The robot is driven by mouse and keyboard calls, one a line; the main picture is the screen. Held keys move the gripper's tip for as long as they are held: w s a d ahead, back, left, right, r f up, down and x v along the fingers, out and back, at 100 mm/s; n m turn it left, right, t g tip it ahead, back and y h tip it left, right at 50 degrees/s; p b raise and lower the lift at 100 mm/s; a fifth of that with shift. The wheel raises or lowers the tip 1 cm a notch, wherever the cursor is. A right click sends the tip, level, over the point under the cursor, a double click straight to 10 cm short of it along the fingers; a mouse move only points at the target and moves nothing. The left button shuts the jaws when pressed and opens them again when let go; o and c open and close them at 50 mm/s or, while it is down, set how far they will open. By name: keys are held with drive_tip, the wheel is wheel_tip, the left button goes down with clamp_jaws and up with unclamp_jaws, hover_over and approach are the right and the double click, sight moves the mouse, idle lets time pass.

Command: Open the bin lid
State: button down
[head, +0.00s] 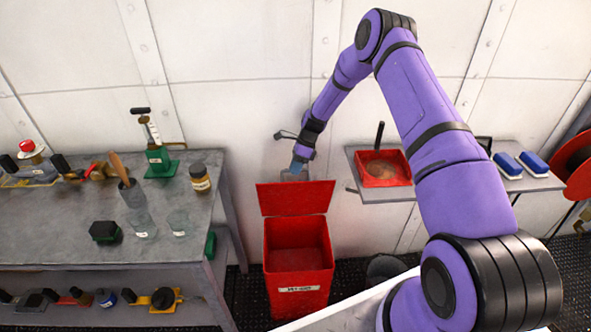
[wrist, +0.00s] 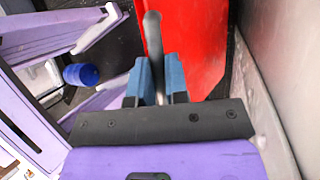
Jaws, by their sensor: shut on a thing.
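The red bin (head: 298,285) stands on the floor between the bench and the shelf, with a white label on its front. Its red lid (head: 296,199) is raised, standing roughly upright at the back of the open mouth, and the inside shows. My gripper (head: 297,168) is just above and behind the lid. In the wrist view, my gripper's blue fingers (wrist: 160,82) are shut on a grey bar-like handle (wrist: 153,36), beside the red lid (wrist: 196,40). The handle's join to the lid is not clear.
A grey bench (head: 95,225) with tools and jars stands to the left. A wall shelf (head: 450,182) to the right carries a red tray (head: 393,176) and two blue-and-white blocks (head: 520,163). The panelled wall is close behind the lid. A dark bucket (head: 385,268) stands right of the bin.

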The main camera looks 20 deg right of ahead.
drive_tip(key=shift+s+d+f, duration=0.15)
drive_tip(key=shift+f, duration=0.15)
drive_tip(key=c, duration=1.3)
unclamp_jaws()
drive_tip(key=shift+o, duration=0.9)
drive_tip(key=shift+r, duration=0.1)
drive_tip(key=shift+r, duration=0.1)
drive_tip(key=shift+r, duration=0.2)
drive_tip(key=r, duration=0.3)
drive_tip(key=shift+s, duration=0.35)
drive_tip(key=s+a+r, duration=0.1)
drive_tip(key=s, duration=1.4)
drive_tip(key=shift+a+r, duration=0.15)
drive_tip(key=shift+a, duration=0.1)
